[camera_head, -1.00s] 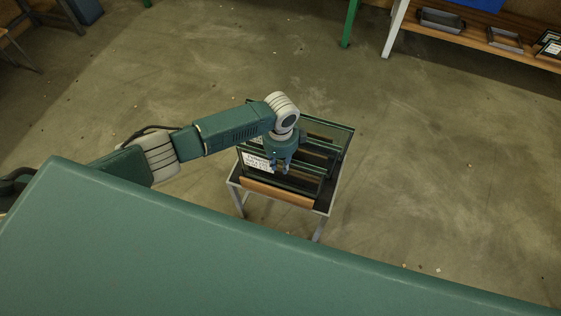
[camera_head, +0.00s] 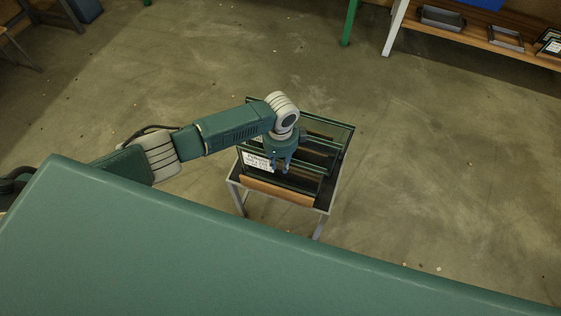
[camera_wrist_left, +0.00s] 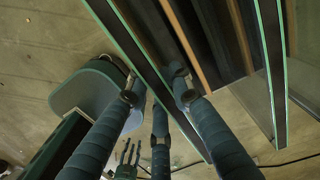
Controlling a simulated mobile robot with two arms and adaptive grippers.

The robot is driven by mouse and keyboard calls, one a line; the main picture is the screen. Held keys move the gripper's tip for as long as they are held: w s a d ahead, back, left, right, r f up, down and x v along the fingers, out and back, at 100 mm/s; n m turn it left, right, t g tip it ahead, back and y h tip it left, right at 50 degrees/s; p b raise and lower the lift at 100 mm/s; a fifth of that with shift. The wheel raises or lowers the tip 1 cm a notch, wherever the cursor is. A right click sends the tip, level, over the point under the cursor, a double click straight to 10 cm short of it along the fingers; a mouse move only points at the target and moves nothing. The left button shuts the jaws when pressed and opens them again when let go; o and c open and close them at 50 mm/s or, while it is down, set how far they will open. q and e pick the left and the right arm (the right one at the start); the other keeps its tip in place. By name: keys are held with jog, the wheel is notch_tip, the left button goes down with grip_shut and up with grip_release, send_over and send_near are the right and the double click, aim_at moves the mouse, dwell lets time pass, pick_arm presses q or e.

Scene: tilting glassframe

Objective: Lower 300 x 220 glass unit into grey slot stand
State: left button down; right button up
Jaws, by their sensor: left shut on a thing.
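My left gripper (camera_head: 283,168) is shut on the upper edge of a dark, green-edged glass unit (camera_head: 306,186) with a white label on its near face. The label is too small to read. The unit is upright over the slot stand (camera_head: 330,192); whether its lower edge is seated is hidden. In the left wrist view, the fingers (camera_wrist_left: 158,100) straddle the unit's long edge (camera_wrist_left: 124,42), beside the stand's dark slots and wooden strips (camera_wrist_left: 187,42). My right gripper (camera_wrist_left: 127,158) shows small in the left wrist view, fingers apart and empty.
Another green-edged glass unit (camera_head: 330,124) stands upright behind in the same stand, close to my gripper. A wooden shelf (camera_head: 490,36) with trays is at the back right. The concrete floor around the stand is clear.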

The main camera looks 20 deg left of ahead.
pick_arm(q)
jog(key=c, duration=1.6)
grip_release()
jog(key=shift+w+r, duration=0.1)
jog(key=shift+o, duration=0.8)
jog(key=shift+s, duration=0.2)
notch_tip(320, 180, up, 12)
